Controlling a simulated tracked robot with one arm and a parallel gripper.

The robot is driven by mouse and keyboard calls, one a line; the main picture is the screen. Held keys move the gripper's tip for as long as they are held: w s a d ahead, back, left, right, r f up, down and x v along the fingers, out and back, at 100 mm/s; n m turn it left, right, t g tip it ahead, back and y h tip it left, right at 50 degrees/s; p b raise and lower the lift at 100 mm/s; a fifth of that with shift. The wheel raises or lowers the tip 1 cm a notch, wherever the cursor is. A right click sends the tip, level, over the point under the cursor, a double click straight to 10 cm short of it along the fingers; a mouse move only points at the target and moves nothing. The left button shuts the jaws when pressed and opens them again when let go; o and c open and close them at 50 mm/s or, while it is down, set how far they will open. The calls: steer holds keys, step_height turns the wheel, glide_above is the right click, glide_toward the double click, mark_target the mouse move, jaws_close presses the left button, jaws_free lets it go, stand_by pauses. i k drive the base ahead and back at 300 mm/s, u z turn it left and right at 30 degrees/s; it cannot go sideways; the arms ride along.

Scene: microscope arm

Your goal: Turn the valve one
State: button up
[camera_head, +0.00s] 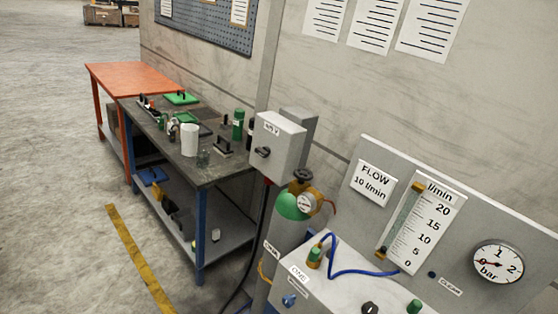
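A white box (345,275) stands at the bottom centre. A small label on its left end seems to read "ONE", but it is too small to be sure. A blue knob (289,299) sits on the box's front face below that label. A black knob (370,309) and a green fitting (414,306) show at the bottom edge, partly cut off. A green-shouldered gas cylinder (293,205) behind the box has a black handwheel (302,176) and a small brass-cased gauge (304,204). My gripper is not in view.
A grey panel (520,230) holds a "FLOW 10 l/min" sign, a flow scale (424,228) and a bar gauge (498,262). A blue hose (350,272) runs over the box. A grey switch box (278,142) and a cluttered workbench (226,166) stand left. Floor at lower left is clear.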

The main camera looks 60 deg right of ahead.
mark_target(302, 176)
steer(key=z, duration=0.45)
steer(key=i, duration=1.25)
steer(key=z, duration=0.95)
steer(key=i, duration=0.25)
steer(key=z, duration=0.1)
